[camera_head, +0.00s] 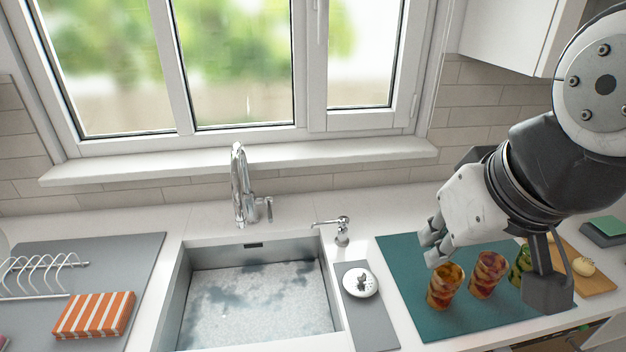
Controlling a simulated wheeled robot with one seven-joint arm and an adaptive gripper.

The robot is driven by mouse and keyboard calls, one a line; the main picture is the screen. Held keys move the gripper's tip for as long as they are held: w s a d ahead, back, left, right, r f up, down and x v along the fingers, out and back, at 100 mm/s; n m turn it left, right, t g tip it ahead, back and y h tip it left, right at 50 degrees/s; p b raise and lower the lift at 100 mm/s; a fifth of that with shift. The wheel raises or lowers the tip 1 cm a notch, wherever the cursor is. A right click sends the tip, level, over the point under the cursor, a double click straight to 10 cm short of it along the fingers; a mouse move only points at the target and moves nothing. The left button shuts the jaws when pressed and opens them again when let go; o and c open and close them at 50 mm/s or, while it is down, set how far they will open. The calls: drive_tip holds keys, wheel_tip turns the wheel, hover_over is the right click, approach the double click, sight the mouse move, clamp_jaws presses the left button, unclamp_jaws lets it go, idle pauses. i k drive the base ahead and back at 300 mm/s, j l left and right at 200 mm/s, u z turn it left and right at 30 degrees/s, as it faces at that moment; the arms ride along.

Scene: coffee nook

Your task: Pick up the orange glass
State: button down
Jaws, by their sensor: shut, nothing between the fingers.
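An orange, patterned glass (445,287) stands upright on a teal mat (400,270) on the counter right of the sink. A second glass (487,275), more reddish orange, stands just to its right. A green glass (519,266) is further right, partly hidden by my arm's parts. My gripper (432,246) is shut and empty, above the mat to the upper left of the orange glass. It looks apart from the glasses. Its exact height above the mat is hard to tell.
The sink (260,300) with its faucet (240,190) is left of the mat. A soap dispenser (342,232) and a small white dish (360,283) stand between. A wooden board (590,276) with food is at right. The mat's left part is clear.

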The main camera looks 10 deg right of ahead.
sight(443, 287)
drive_tip(key=k+l, duration=0.1)
drive_tip(key=l, duration=1.2)
drive_tip(key=k+l, duration=0.15)
drive_tip(key=l, duration=0.45)
drive_tip(key=i+u, duration=0.05)
